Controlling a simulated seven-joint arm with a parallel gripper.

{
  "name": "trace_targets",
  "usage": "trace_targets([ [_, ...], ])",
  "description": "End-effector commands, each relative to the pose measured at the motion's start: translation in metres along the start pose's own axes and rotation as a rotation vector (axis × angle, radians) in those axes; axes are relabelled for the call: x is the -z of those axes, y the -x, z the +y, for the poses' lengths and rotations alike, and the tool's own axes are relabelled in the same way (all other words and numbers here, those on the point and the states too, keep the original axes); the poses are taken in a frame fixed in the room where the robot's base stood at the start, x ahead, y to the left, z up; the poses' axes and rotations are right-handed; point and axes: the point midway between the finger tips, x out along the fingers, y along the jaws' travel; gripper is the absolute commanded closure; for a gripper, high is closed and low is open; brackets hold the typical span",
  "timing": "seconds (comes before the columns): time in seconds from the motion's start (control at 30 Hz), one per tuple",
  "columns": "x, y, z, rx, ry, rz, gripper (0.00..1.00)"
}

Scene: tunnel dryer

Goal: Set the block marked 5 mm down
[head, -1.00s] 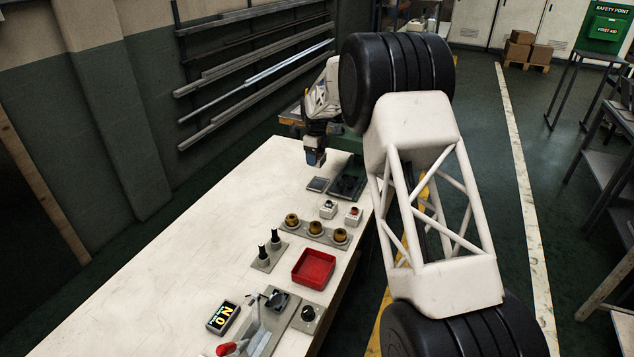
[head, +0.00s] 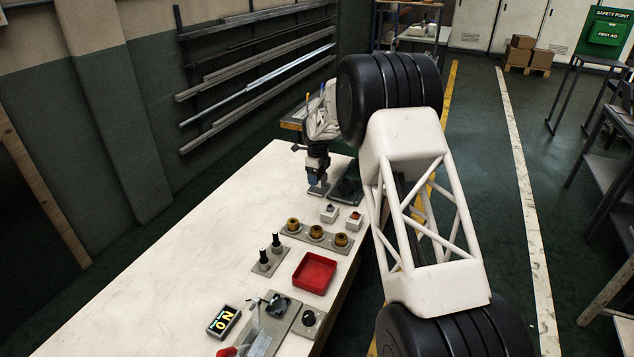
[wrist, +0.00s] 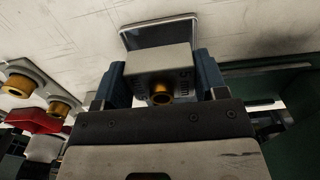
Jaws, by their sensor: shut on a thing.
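My gripper (head: 318,187) points down over the far end of the white bench, low above a small grey plate (head: 316,193). In the wrist view its blue fingers (wrist: 160,84) are shut on a grey block (wrist: 157,62) with "5 mm" on its face. A brass-coloured ring (wrist: 161,95) shows just below the block. The plate, with a pale rim (wrist: 190,17), lies just beyond the block there. The block's underside is hidden, so I cannot tell whether it touches the plate. In the head view the fingers mostly hide the block.
A dark green tray (head: 345,192) lies right of the plate. Nearer stand two small white boxes (head: 329,213), a strip with three brass bushings (head: 316,237), two black-handled pins (head: 264,262), a red bin (head: 333,270), a display (head: 224,321) and a clamp. The bench's left side is clear.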

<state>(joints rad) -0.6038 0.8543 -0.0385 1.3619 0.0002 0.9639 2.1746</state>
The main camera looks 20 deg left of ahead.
Motion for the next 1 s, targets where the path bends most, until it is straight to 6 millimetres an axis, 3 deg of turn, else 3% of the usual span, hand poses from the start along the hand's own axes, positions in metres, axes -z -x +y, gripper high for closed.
trace_targets([
  [0.23, 0.0, -0.025, 0.0, 0.0, 0.0, 0.0, 0.69],
  [0.73, 0.0, -0.031, 0.0, 0.0, 0.0, 0.0, 0.69],
  [0.77, 0.0, -0.031, 0.0, 0.0, 0.0, 0.0, 0.3],
  [0.9, 0.0, -0.03, 0.0, 0.0, 0.0, 0.0, 0.09],
  [1.0, 0.0, -0.03, 0.0, 0.0, 0.0, 0.0, 0.09],
])
